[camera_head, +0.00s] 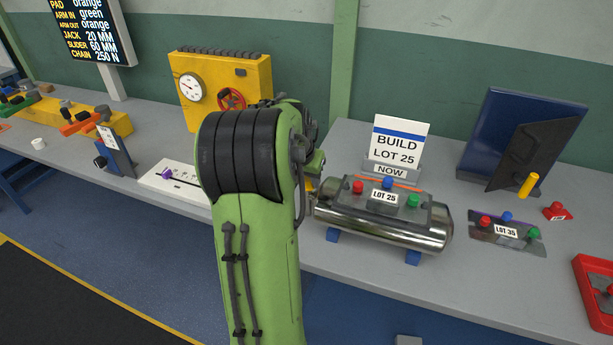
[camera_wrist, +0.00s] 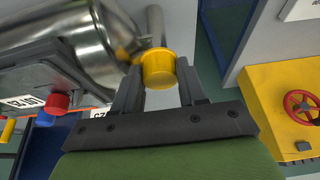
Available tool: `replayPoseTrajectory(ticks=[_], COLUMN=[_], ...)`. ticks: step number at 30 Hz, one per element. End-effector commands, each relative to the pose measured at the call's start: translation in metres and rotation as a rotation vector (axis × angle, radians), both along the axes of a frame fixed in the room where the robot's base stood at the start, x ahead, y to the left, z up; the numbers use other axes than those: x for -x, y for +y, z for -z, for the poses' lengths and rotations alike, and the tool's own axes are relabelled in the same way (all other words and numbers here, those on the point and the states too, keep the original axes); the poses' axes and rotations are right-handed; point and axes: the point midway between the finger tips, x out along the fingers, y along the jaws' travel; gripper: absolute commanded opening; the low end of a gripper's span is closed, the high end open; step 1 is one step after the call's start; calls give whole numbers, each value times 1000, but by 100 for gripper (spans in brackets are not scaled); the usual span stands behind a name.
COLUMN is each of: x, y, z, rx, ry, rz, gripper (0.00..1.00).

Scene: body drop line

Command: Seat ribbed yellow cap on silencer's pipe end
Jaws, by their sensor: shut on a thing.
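The silencer (camera_head: 436,238) is a shiny metal cylinder lying on blue supports on the bench. In the head view my green arm hides most of the gripper and the silencer's left end.
A plate marked LOT 25 (camera_head: 384,197) with coloured knobs lies over the silencer. A similar LOT 35 plate (camera_head: 507,231) is to the right. A yellow gauge box (camera_head: 240,80) stands behind my arm. A BUILD LOT 25 sign (camera_head: 400,140) and a blue panel (camera_head: 500,120) stand at the back.

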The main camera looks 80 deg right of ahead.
Motion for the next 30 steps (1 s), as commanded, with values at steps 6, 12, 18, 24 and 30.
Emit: replayPoseTrajectory(ticks=[6, 12, 18, 24, 30], x=[1, 3, 5, 6, 5], y=[0, 0, 0, 0, 0], z=[1, 1, 1, -3, -23], rx=[0, -1, -2, -4, -2], ry=[1, 4, 5, 7, 5], rz=[1, 8, 13, 15, 13], gripper=[63, 71, 71, 71, 71])
